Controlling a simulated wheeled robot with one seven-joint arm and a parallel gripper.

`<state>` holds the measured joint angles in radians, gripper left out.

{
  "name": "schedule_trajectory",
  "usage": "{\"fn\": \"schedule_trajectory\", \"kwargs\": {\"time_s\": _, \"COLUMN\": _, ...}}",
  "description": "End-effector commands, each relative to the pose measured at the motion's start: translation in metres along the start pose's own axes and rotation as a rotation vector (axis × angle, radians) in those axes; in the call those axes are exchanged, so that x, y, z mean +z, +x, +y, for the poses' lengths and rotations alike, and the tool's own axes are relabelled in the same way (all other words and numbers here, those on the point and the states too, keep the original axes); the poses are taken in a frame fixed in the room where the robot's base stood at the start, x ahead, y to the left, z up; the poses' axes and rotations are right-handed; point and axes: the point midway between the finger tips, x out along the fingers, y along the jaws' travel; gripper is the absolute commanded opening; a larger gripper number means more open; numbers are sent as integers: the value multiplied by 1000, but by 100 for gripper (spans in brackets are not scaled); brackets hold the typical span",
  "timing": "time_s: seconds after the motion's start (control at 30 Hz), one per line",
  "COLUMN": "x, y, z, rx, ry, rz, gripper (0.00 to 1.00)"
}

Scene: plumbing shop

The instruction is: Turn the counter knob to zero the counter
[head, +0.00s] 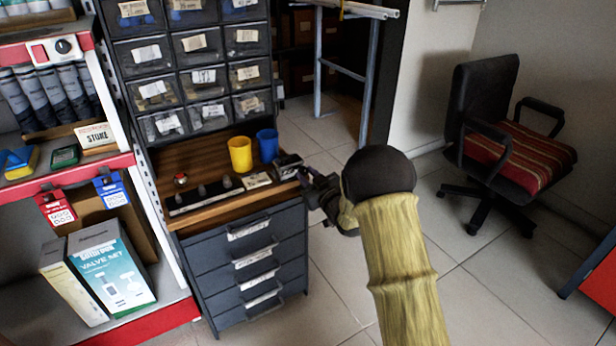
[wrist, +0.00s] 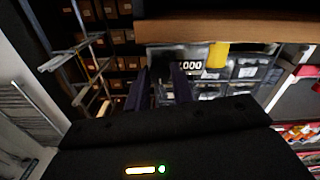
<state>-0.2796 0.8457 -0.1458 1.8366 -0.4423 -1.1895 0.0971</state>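The counter (head: 288,165) is a small dark box at the right end of the wooden top of the drawer cabinet in the head view. My gripper (head: 312,188) is just right of the counter, near the cabinet edge. In the wrist view my gripper (wrist: 160,78) has its two dark fingers apart, with nothing clearly between them.
Drawer bins (head: 197,73) rise behind. A chair (head: 510,140) stands right; floor between is clear.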

Motion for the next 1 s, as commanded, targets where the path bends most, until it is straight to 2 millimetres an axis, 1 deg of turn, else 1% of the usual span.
{"fn": "schedule_trajectory", "kwargs": {"time_s": 0.27, "x": 0, "y": 0, "z": 0, "rx": -1, "ry": 21, "rz": 0, "gripper": 2}}
{"fn": "schedule_trajectory", "kwargs": {"time_s": 0.47, "x": -1, "y": 0, "z": 0, "rx": 0, "ry": 88, "rz": 1, "gripper": 2}}
{"fn": "schedule_trajectory", "kwargs": {"time_s": 0.67, "x": -2, "y": 0, "z": 1, "rx": 0, "ry": 215, "rz": 2, "gripper": 2}}
{"fn": "schedule_trajectory", "kwargs": {"time_s": 1.0, "x": -3, "y": 0, "z": 2, "rx": 1, "ry": 520, "rz": 1, "gripper": 2}}
